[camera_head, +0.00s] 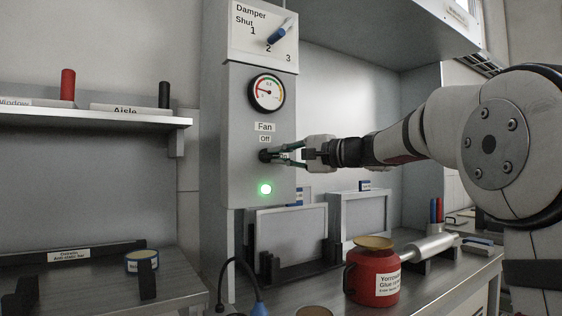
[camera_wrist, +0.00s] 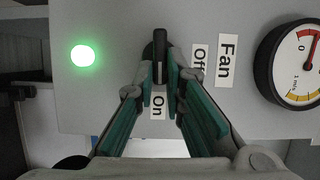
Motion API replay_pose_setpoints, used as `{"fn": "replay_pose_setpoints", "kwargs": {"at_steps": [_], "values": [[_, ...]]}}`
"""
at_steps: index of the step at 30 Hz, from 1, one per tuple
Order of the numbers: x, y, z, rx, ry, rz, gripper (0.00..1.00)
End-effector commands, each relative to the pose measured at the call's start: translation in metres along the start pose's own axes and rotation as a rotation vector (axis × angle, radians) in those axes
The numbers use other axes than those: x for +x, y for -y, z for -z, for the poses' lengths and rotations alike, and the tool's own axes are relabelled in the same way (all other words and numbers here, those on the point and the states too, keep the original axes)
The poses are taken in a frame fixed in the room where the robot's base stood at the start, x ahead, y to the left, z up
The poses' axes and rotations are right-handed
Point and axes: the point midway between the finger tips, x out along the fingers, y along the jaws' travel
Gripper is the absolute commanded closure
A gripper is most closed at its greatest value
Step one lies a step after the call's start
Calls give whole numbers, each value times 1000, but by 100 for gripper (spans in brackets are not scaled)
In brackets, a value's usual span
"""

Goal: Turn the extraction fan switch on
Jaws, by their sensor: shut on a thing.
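The fan switch is a black rotary knob (camera_wrist: 159,52) on the grey panel (camera_head: 238,140), below the labels "Fan" (camera_head: 265,127) and "Off" (camera_head: 265,139). In the wrist view an "On" label (camera_wrist: 158,105) shows between my fingers. My gripper (camera_head: 272,155) reaches in from the right and its teal fingertips are shut on the knob.
A round gauge (camera_head: 267,93) and a damper dial with a blue handle (camera_head: 280,32) sit above the switch. Below stand framed panels (camera_head: 290,236), a red glue pot (camera_head: 374,275) and a blue-ended cable (camera_head: 257,308). A shelf (camera_head: 100,118) is at left.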

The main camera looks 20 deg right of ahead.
Motion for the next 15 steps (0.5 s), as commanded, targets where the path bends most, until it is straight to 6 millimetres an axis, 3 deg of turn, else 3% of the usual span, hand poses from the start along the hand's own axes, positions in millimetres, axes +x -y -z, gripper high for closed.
{"fn": "replay_pose_setpoints", "kwargs": {"at_steps": [15], "values": [[0,-2,1,48,-2,17,100]]}}
